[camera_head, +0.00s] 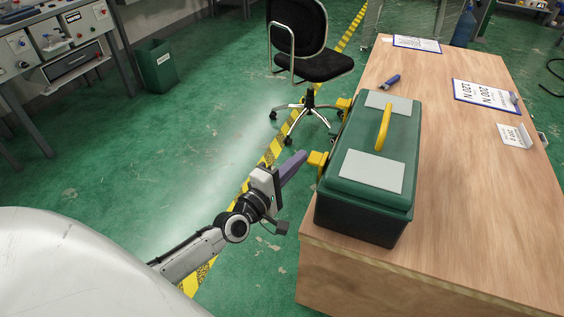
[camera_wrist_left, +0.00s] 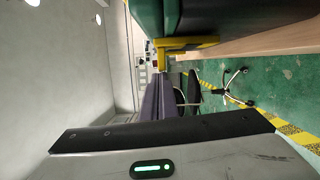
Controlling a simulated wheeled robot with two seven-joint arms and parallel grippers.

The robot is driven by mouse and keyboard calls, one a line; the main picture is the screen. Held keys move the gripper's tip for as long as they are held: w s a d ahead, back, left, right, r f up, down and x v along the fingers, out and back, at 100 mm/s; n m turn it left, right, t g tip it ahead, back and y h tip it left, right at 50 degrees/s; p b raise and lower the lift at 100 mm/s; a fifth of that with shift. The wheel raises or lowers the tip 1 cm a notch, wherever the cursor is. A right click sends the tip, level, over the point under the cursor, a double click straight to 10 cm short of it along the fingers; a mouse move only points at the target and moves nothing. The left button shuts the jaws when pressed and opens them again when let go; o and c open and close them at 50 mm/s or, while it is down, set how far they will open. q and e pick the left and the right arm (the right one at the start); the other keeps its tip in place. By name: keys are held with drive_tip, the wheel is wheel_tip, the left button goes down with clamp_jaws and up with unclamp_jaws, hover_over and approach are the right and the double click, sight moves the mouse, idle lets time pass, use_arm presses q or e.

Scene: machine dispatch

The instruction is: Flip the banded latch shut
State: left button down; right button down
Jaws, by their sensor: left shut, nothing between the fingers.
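A green toolbox (camera_head: 368,150) with a yellow handle (camera_head: 383,127) stands on the wooden table; its lid is down. Two yellow latches are on its left side: a near latch (camera_head: 317,159) and a far latch (camera_head: 343,103). Both stick out from the box. I cannot make out a band on either. My left gripper (camera_head: 302,156) is shut and empty, its purple fingers just left of the near latch. In the left wrist view, the fingertips (camera_wrist_left: 163,80) are close to a yellow latch (camera_wrist_left: 188,43) under the green box (camera_wrist_left: 205,16); contact is unclear. My right gripper is out of view.
The wooden table (camera_head: 470,190) also holds a blue-handled tool (camera_head: 391,81) and several paper sheets. A black chair (camera_head: 312,62) stands beyond the table's left edge. Open green floor lies left of the table, crossed by yellow-black tape.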

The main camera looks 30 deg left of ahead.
use_arm(q)
drive_tip(key=s+a+b, duration=0.1)
drive_tip(key=s+a, duration=0.3)
drive_tip(key=s, duration=0.6)
drive_tip(key=shift+s+a+b, duration=0.25)
drive_tip(key=shift+s+b, duration=0.1)
drive_tip(key=shift+b, duration=0.05)
drive_tip(key=s+d+f+m+g, duration=0.4)
drive_tip(key=s+d+f+m, duration=0.4)
drive_tip(key=f+m, duration=0.2)
drive_tip(key=s+d+f+m+g+h, duration=0.1)
drive_tip(key=s+d+f+m+g, duration=0.4)
drive_tip(key=s+d+f+m, duration=0.3)
wheel_tip(320, 180, down, 4)
drive_tip(key=shift+s+r+m+g, duration=0.2)
drive_tip(key=shift+s+m+g, duration=0.1)
drive_tip(key=shift+s+m, duration=0.55)
drive_tip(key=shift+w, duration=0.15)
